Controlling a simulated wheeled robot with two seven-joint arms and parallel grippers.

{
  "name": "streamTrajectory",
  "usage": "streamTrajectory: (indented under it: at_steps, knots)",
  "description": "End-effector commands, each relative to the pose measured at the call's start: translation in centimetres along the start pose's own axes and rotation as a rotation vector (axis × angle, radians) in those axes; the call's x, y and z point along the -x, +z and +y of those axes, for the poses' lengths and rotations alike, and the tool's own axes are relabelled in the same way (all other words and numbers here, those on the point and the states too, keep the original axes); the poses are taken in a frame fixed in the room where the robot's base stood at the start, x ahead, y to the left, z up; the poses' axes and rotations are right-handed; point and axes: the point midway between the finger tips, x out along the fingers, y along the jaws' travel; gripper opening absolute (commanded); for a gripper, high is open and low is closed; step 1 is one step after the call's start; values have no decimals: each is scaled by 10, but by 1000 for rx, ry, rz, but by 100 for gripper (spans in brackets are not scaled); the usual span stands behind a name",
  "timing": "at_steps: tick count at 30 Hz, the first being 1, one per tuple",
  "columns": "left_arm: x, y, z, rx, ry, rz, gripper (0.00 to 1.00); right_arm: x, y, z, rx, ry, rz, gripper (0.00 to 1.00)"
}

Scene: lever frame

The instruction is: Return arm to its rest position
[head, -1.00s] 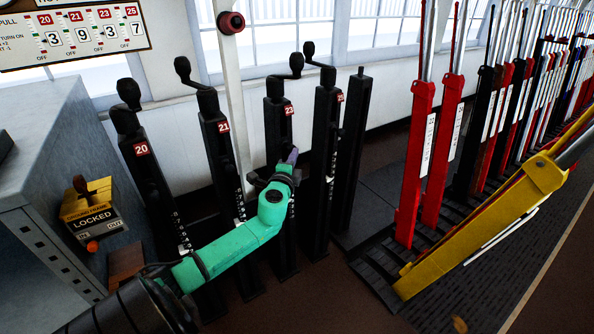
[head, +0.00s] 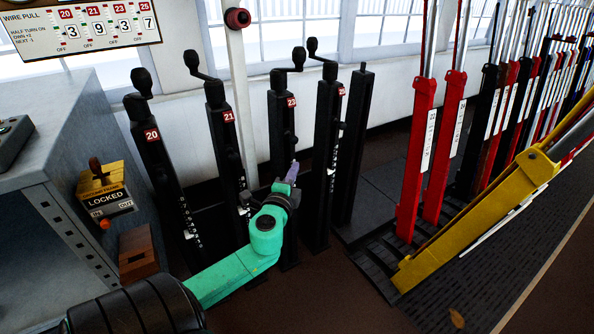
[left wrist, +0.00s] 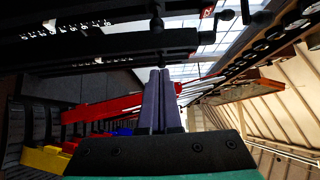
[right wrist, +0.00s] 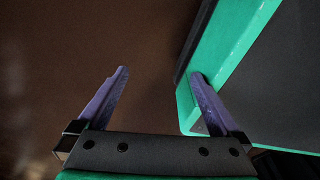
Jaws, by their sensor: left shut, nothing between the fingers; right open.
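My left arm reaches in from the lower left of the head view. Its left gripper (head: 293,172) is in front of the black crank post numbered 23 (head: 281,125); I cannot tell whether they touch. In the left wrist view the purple fingers of this gripper (left wrist: 158,95) are together with nothing between them. Dark posts run sideways across the top of that view. My right gripper (right wrist: 160,80) is open and empty over brown floor in the right wrist view, with a teal part, likely mine, beside one finger. It is outside the head view.
Crank posts 20 (head: 158,165) and 21 (head: 224,140) stand left of post 23, and another crank post (head: 327,140) stands right. A grey cabinet (head: 40,160) with a yellow LOCKED box (head: 106,190) is at left. Red levers (head: 415,150) and a tilted yellow lever (head: 470,225) are at right.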

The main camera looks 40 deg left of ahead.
Motion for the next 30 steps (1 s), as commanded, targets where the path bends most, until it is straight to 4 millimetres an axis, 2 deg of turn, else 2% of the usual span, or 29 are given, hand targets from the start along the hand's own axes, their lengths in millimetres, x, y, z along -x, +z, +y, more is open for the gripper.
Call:
streamTrajectory:
  at_steps: [8, 11, 14, 17, 18, 20, 21, 23, 24, 26, 27, 30]
  knots:
    - [4, 0, 0, -1, 0, 0, 0, 1, -6, 1, 1, 1, 8, 100]
    - [1, 5, 12, 13, 44, -9, 0, 8, -7, 3, 3, 4, 9, 100]
    - [-1, 19, 61, 67, 197, -40, 0, 26, -6, 3, 3, 4, 7, 100]
    - [17, 38, 144, 166, 434, -96, 0, 51, -4, 4, 4, 4, 5, 100]
    - [32, 43, 178, 214, 531, -120, 0, 61, -4, 4, 5, 4, 4, 100]
    - [61, 49, 227, 286, 671, -162, 0, 74, -3, 4, 5, 4, 4, 100]
    - [85, 51, 257, 335, 760, -192, 0, 83, -3, 4, 6, 4, 4, 100]
    - [127, 52, 297, 407, 888, -242, 0, 96, -2, 4, 7, 4, 3, 100]
    - [157, 51, 320, 455, 967, -278, 0, 105, -1, 4, 7, 4, 2, 100]
    - [207, 49, 349, 524, 1081, -338, 0, 118, 0, 4, 8, 4, 2, 100]
    - [242, 47, 364, 568, 1151, -380, 0, 127, 0, 4, 9, 4, 2, 100]
    - [323, 41, 389, 657, 1293, -487, 0, 144, 2, 4, 10, 4, 1, 100]
